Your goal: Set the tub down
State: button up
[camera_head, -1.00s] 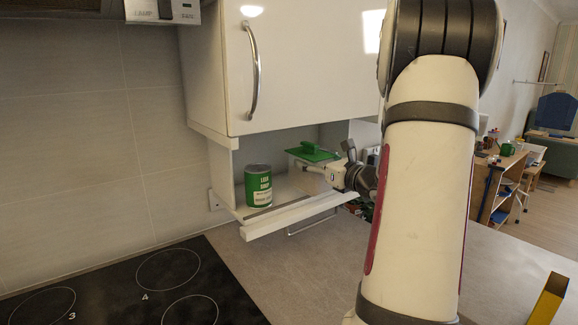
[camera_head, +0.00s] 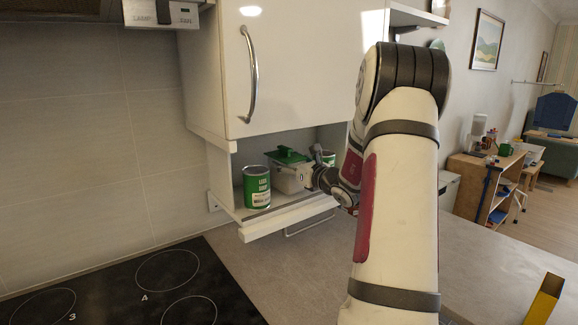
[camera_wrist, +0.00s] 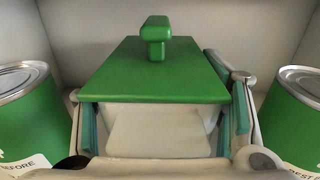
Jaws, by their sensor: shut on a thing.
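The tub has a pale body and a green lid with a green knob. It is in the open shelf niche under the white wall cabinet in the head view (camera_head: 287,157). In the wrist view the tub (camera_wrist: 153,75) fills the middle, with my gripper (camera_wrist: 160,130) shut on its body, one finger on each side. In the head view my gripper (camera_head: 310,178) reaches into the niche from the right. The tub looks level; its base is hidden, so I cannot tell whether it touches the shelf.
A green can (camera_head: 257,188) stands just left of the tub, and another green can (camera_head: 328,158) is on its right, partly hidden. Both also flank it in the wrist view. The shelf's front ledge (camera_head: 290,216) lies below. The cabinet door (camera_head: 300,60) is above.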

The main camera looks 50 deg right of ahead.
jog(key=shift+f, duration=0.35)
jog(key=shift+f, duration=0.2)
jog(key=o, duration=1.4)
jog(key=shift+r, duration=0.15)
jog(key=shift+s, duration=0.25)
jog(key=v, duration=1.1)
jog(key=shift+s+b, duration=0.25)
jog(key=shift+b, duration=0.05)
